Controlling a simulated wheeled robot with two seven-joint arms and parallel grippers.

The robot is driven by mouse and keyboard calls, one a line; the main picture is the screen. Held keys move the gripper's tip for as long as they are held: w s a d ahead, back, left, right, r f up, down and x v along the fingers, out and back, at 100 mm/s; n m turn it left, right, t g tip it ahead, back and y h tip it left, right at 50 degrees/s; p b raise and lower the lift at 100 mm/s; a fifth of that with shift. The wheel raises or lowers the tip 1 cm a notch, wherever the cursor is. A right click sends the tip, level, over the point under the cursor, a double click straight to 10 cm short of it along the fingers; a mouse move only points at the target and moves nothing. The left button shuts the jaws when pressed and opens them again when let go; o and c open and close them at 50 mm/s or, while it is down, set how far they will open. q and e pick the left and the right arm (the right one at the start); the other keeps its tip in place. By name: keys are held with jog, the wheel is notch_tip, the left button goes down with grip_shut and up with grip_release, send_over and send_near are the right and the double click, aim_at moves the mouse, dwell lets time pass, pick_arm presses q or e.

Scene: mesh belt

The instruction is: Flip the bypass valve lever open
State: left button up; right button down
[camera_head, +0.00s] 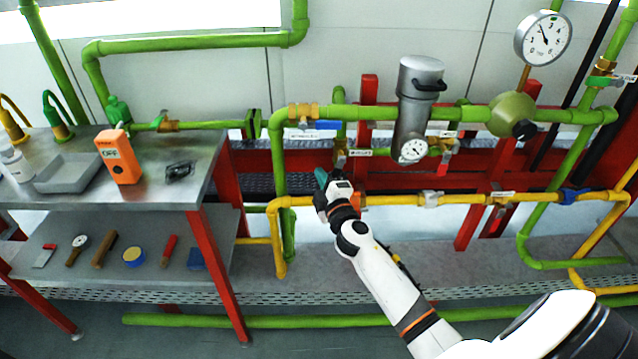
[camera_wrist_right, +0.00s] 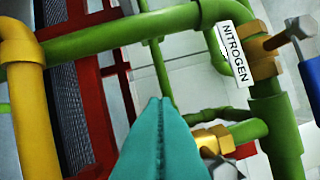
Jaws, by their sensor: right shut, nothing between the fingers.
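Several small valves sit on the green pipework, and I cannot read which label says bypass. A brass valve with a grey handle (camera_head: 340,160) hangs below the main line beside a small white label (camera_head: 360,152). In the right wrist view a brass valve (camera_wrist_right: 212,139) with a metal handle (camera_wrist_right: 225,170) shows at the lower right, partly hidden by my fingers. My right gripper (camera_head: 320,178) is shut and empty, just below and left of the grey-handled valve. Its teal fingers (camera_wrist_right: 160,110) are pressed together. Contact with any handle cannot be made out. My left gripper is out of view.
A blue-handled valve (camera_head: 322,125) sits on the main line by a label (camera_head: 301,135), which reads NITROGEN in the wrist view (camera_wrist_right: 235,53). A grey filter (camera_head: 412,95) stands to the right. A yellow pipe (camera_head: 390,201) runs below. A workbench (camera_head: 205,148) stands left.

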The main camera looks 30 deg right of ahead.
aim_at(333, 173)
jog(key=shift+s+d+f, duration=0.2)
jog(key=shift+s+d, duration=0.4)
jog(key=shift+d, duration=0.2)
jog(key=n+p, duration=0.1)
jog(key=d+n+p, duration=0.1)
jog(key=p, duration=0.1)
jog(key=shift+s+d+g, duration=0.2)
jog(key=shift+s+g, duration=0.2)
jog(key=shift+d+f+n+p, duration=0.1)
jog(key=shift+f+n+p, duration=0.2)
jog(key=shift+n, duration=0.4)
jog(key=shift+s, duration=0.1)
